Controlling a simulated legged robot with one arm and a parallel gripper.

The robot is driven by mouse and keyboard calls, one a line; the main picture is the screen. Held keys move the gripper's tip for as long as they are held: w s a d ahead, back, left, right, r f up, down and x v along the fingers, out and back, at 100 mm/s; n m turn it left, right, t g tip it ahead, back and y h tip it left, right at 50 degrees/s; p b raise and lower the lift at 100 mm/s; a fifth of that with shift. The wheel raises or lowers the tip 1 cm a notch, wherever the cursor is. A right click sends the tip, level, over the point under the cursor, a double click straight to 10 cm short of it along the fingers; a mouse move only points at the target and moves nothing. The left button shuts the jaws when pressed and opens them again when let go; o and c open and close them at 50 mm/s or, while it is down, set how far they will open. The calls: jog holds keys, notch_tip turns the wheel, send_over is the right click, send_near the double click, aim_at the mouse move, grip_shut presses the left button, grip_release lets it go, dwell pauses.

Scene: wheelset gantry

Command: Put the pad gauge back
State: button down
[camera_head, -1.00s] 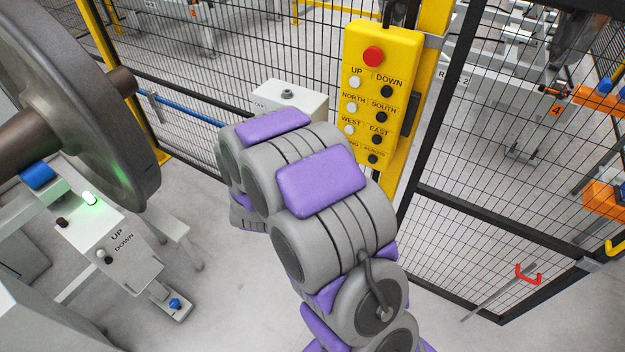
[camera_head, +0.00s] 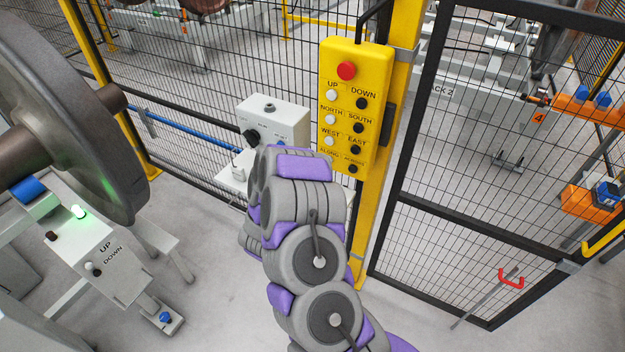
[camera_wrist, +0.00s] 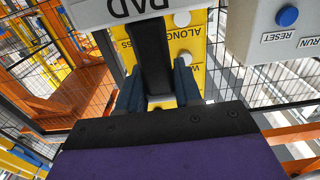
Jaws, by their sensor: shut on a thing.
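The pad gauge (camera_wrist: 152,55) shows in the wrist view as a black bar or handle with a light grey plate lettered PAD, cut off by the top edge. My gripper (camera_wrist: 158,88) is shut on the black part, with a blue-grey finger on each side. In the head view my arm hides the gripper and the gauge. A pale shelf (camera_head: 229,183) on the fence, below a grey control box (camera_head: 283,118), is partly covered by my arm. I cannot tell whether the gauge touches anything.
A yellow pendant (camera_head: 345,105) with a red button hangs on the yellow post just beyond my arm. The box with RESET and RUN labels shows close by in the wrist view (camera_wrist: 262,25). A large wheel (camera_head: 80,110) and a lift pedestal (camera_head: 100,255) stand at left. Mesh fence (camera_head: 470,200) closes the right.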

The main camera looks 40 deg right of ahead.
jog(key=w+d+f+b, duration=0.1)
jog(key=w+d, duration=0.6)
jog(key=w, duration=0.3)
jog(key=shift+w+d, duration=0.15)
jog(key=shift+w, duration=0.25)
notch_tip(320, 180, down, 4)
jog(key=shift+w+r+b, duration=0.1)
jog(key=shift+r+b, duration=0.05)
jog(key=shift+b, duration=0.55)
jog(key=c, duration=0.8)
grip_release()
jog(key=shift+o, duration=0.2)
jog(key=p+v, duration=0.1)
jog(key=v, duration=1.1)
jog(key=shift+p, duration=0.3)
